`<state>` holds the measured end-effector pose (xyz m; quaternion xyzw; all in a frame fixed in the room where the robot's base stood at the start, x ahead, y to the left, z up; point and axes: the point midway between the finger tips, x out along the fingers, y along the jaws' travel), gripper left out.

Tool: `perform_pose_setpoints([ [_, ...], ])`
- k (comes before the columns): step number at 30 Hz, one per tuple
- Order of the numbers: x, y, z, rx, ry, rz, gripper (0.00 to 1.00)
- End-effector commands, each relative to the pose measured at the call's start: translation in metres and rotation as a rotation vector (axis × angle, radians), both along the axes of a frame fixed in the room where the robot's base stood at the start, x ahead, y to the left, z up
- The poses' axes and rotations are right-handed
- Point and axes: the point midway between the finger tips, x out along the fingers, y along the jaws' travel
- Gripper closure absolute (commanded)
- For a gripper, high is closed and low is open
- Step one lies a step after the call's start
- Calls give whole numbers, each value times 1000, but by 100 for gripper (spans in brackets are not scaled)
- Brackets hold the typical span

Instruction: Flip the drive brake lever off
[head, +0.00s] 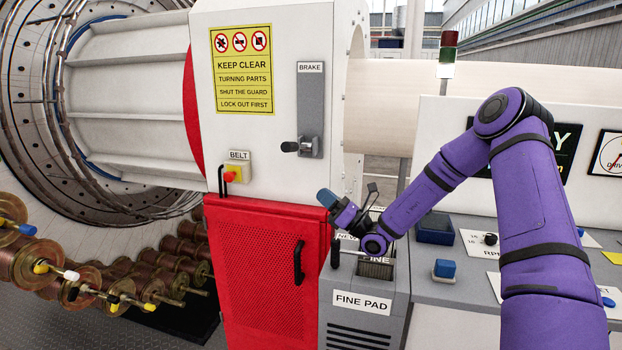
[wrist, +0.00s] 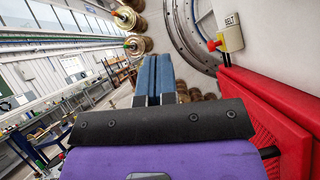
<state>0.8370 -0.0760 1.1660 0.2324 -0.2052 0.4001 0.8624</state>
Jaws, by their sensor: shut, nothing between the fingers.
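The brake lever (head: 304,146) is a dark handle with its knob sticking out to the left, low on an upright grey plate (head: 311,105) labelled BRAKE. The plate is on the white machine housing. My gripper (head: 326,198) is below and slightly right of the lever in the head view, apart from it, in front of the housing near the top of the red guard. Its blue fingers (wrist: 153,78) are together in the wrist view with nothing between them. The lever is not in the wrist view.
A red guard door (head: 262,270) with a black handle stands below the housing. A FINE PAD console (head: 365,305) is beneath my wrist. Several copper spools (head: 165,262) are at left.

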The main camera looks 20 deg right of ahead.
Motion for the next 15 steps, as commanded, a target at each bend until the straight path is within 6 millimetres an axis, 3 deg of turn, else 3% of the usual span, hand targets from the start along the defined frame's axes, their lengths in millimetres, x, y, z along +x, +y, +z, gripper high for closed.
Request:
perform_pose_setpoints([
  [15, 53, 55, 49, -1, -2, 2, 100],
])
